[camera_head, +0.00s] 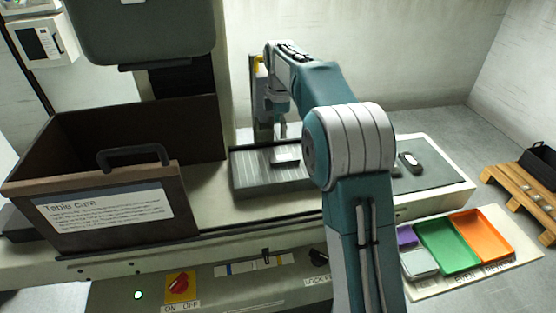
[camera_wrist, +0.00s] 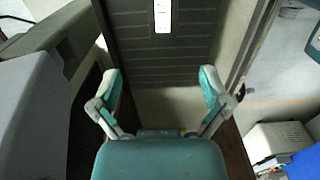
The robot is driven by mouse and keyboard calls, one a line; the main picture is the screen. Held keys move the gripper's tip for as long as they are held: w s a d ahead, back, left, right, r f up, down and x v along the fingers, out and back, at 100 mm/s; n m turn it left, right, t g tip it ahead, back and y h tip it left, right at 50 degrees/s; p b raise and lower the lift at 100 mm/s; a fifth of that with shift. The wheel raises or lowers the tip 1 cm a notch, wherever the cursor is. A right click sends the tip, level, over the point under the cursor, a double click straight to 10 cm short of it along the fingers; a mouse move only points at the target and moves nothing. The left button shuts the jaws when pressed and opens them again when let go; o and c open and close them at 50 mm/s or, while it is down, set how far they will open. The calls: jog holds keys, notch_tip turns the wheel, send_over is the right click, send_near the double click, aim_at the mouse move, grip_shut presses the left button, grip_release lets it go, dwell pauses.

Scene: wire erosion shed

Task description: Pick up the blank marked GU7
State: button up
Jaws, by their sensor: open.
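My gripper (camera_wrist: 160,84) is open and empty in the wrist view, its two fingers wide apart over a dark ribbed plate (camera_wrist: 140,58). A small white piece (camera_wrist: 162,17) with faint dark marks lies on that plate at the top edge, beyond my fingertips. I cannot read the marks. In the head view my gripper (camera_head: 282,122) hangs over the shallow dark tray (camera_head: 245,180) on the machine bed. A pale block (camera_head: 287,154) shows in the tray, partly beside my arm. No lettering GU7 can be read in either view.
A brown box (camera_head: 200,125) with a "Table care" label and handle stands left. A dark piece with a white end (camera_head: 411,162) lies on the right bed. Purple, grey, green (camera_head: 448,246) and orange trays (camera_head: 482,234) lie lower right, near a wooden pallet (camera_head: 518,196).

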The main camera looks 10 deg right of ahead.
send_over(283, 157)
jog(key=f, duration=0.2)
jog(key=d+f, duration=0.1)
jog(key=f, duration=0.1)
jog(key=shift+w+f, duration=0.15)
jog(key=shift+a+f, duration=0.35)
jog(key=shift+f, duration=0.25)
jog(key=f, duration=0.4)
jog(key=shift+a+f, duration=0.2)
jog(key=shift+f, duration=0.05)
jog(key=shift+d+f, duration=0.1)
jog(key=shift+d, duration=0.35)
jog(key=shift+a, duration=0.25)
grip_shut()
jog(key=shift+a, duration=0.15)
